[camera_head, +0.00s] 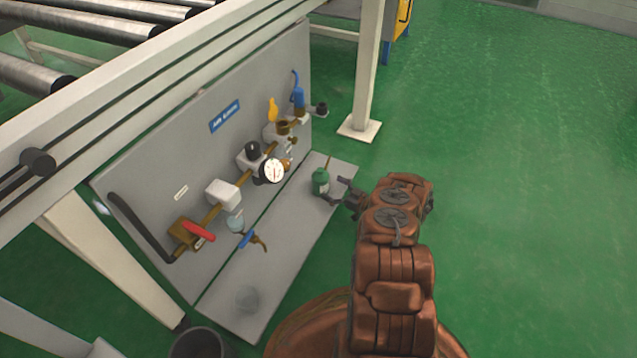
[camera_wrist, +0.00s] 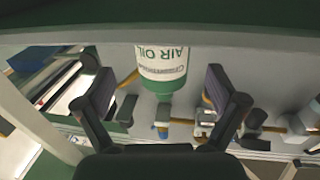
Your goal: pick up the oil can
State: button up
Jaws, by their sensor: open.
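The oil can (camera_head: 320,181) is a small green bottle with a thin spout, upright on the grey shelf (camera_head: 276,262) below the panel. In the wrist view the oil can (camera_wrist: 162,70) appears upside down, with a white label reading "AIR OIL". It lies between my two fingers in that picture. My gripper (camera_head: 340,189) is open just to the right of the can in the head view. In the wrist view my gripper (camera_wrist: 168,100) has a finger on each side of the can, with visible gaps. I cannot tell how deep the can sits between them.
The grey panel (camera_head: 160,130) behind the shelf carries pipes, a gauge (camera_head: 272,171), a red-handled valve (camera_head: 198,231) and blue valves. A white post (camera_head: 367,70) stands behind the shelf's far end. A dark bin (camera_head: 198,343) is at the bottom. Green floor at right is clear.

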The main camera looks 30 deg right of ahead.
aim_at(321, 182)
jog(key=shift+a+b+x, duration=0.2)
jog(key=shift+b+x, duration=1.5)
jog(key=shift+x, duration=0.5)
jog(key=shift+w+a+r, duration=0.1)
jog(key=shift+w, duration=0.2)
jog(key=c, duration=1.5)
